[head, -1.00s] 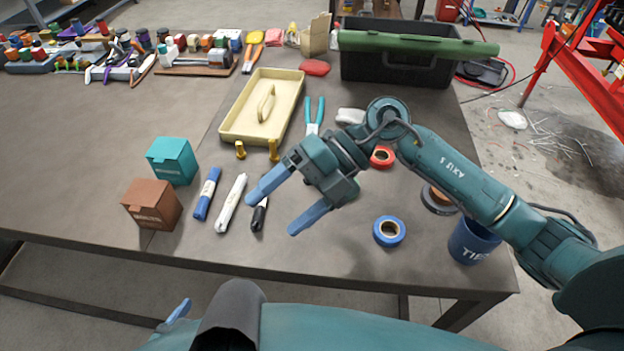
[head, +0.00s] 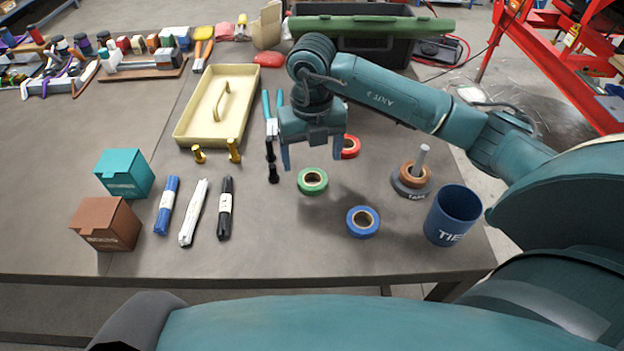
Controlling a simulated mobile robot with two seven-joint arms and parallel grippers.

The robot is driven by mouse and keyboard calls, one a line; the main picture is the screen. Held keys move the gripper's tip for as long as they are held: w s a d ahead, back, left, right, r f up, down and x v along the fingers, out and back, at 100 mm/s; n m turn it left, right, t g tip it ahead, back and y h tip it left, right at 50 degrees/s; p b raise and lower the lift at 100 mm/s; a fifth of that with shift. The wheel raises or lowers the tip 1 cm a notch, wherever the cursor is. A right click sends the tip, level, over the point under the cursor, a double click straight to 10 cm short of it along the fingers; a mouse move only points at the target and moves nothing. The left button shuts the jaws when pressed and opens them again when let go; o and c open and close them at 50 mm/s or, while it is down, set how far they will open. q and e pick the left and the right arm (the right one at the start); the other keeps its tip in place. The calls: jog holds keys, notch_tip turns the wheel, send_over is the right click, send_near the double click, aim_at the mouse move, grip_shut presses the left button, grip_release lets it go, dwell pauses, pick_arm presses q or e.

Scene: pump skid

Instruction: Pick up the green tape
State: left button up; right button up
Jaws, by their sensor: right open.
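The green tape (head: 301,184) is a flat roll on the grey table (head: 270,240), near the middle of the head view. My right gripper (head: 312,165) is open and points down, with its blue fingertips just behind and above the green tape. Nothing is between its fingers that I can make out. The tape is fully in sight. The blue part at the lower left of the earlier view is gone, and my left gripper does not show.
A red tape (head: 351,147) lies right behind the gripper and a blue tape (head: 350,229) in front right. A tape post (head: 421,158) and blue cup (head: 446,230) stand right. The front middle is clear.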

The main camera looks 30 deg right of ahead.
aim_at(312, 185)
jog(key=f, duration=0.4)
jog(key=shift+s+a+f+p, duration=0.1)
jog(key=shift+s+f+p, duration=0.1)
jog(key=shift+s+p, duration=0.15)
jog(key=shift+f, duration=0.5)
jog(key=c, duration=1)
jog(key=shift+o, duration=0.2)
